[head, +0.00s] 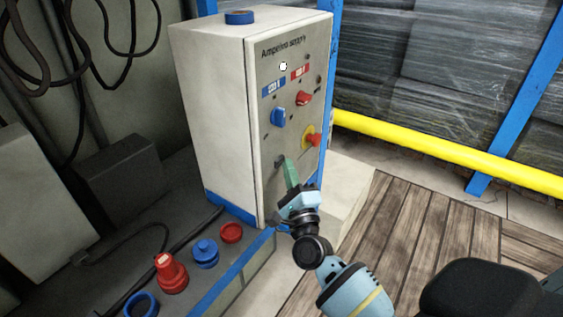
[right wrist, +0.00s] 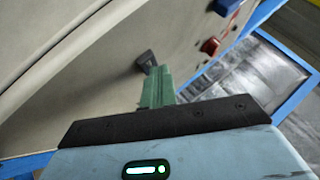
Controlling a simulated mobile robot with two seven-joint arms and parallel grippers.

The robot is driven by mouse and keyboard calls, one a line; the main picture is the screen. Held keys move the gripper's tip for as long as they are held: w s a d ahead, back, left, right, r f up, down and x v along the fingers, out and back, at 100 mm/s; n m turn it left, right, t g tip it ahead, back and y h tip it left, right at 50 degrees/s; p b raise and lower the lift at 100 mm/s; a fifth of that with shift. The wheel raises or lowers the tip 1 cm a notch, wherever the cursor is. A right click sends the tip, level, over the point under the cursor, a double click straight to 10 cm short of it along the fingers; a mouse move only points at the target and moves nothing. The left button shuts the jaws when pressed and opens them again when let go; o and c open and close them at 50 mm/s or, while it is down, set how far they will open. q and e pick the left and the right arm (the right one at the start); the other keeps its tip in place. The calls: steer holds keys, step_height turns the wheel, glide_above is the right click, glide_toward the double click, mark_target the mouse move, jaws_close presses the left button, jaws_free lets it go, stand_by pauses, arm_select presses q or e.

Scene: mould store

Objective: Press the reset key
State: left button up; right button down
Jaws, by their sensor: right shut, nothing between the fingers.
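The amperage supply cabinet (head: 210,110) is a cream box with controls on its front panel. A small dark key-like control (head: 279,161) sits low on the panel; its label is too small to read. It also shows in the right wrist view (right wrist: 147,61). My right gripper (head: 289,165) is shut and empty, its green fingers right beside this control. In the right wrist view the fingertips (right wrist: 157,72) overlap the control's lower right edge; I cannot tell whether they touch. My left gripper is out of view.
The panel also carries a blue switch (head: 278,117), a red switch (head: 303,98) and a red button on yellow (head: 313,140). Red and blue plugs, including a red one (head: 171,274), lie at lower left. A yellow rail (head: 440,152) runs at right above open wooden floor.

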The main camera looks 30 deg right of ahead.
steer(key=shift+s+d, duration=0.25)
steer(key=shift+s, duration=0.4)
steer(key=shift+s+d+p, duration=0.25)
steer(key=shift+s+d, duration=0.05)
steer(key=shift+s, duration=0.45)
steer(key=shift+s+d+p, duration=0.25)
steer(key=shift+s+d, duration=0.1)
steer(key=shift+s, duration=0.45)
steer(key=shift+s+d+p, duration=0.25)
steer(key=shift+s+d, duration=0.05)
steer(key=shift+s, duration=0.45)
